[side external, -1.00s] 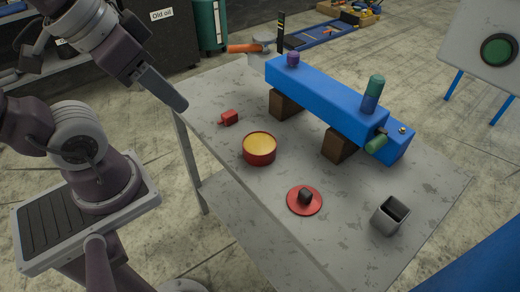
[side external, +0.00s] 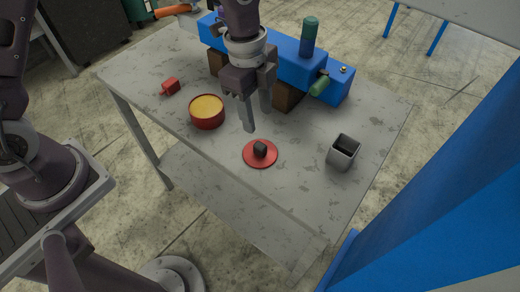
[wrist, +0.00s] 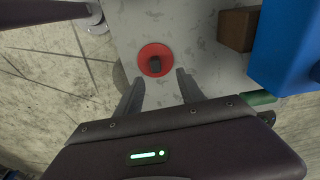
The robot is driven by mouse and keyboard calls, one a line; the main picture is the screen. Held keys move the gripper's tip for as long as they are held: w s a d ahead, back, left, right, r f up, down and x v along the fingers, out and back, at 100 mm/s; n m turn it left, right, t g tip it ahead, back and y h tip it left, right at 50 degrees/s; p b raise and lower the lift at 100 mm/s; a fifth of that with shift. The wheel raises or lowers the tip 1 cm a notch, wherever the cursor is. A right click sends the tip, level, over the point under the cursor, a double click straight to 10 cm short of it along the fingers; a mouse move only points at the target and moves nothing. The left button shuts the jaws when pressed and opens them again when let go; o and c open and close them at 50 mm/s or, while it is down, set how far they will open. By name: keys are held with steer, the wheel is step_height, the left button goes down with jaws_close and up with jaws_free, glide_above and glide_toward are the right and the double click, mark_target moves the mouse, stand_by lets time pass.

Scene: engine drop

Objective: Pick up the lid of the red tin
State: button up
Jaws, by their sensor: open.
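The red lid (side external: 252,160) lies flat on the table with its dark knob (side external: 260,148) upward. The red tin (side external: 207,116) stands to its left, uncovered, with yellow contents. My gripper (side external: 257,120) is open and empty above the table, a little behind the lid in the side view, its fingers pointing down. In the wrist view the lid (wrist: 144,62) and its knob (wrist: 156,66) show just beyond the gap between the two fingertips (wrist: 158,85). The fingers appear apart from the lid and the knob.
The grey table (side external: 310,205) is clear in front of the lid. A square grey cup (side external: 343,155) stands to the lid's right. A blue block (side external: 335,83) on brown supports (side external: 287,97) lies behind, with a green and blue cylinder (side external: 309,38) on it. A small red piece (side external: 171,87) lies left.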

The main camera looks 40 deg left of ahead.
mark_target(260, 145)
steer(key=shift+m, duration=0.3)
steer(key=f, duration=0.5)
steer(key=d+f, duration=0.1)
steer(key=f, duration=0.2)
steer(key=shift+s+d+f, duration=0.1)
steer(key=shift+s+f, duration=0.15)
steer(key=shift+s, duration=0.15)
jaws_close()
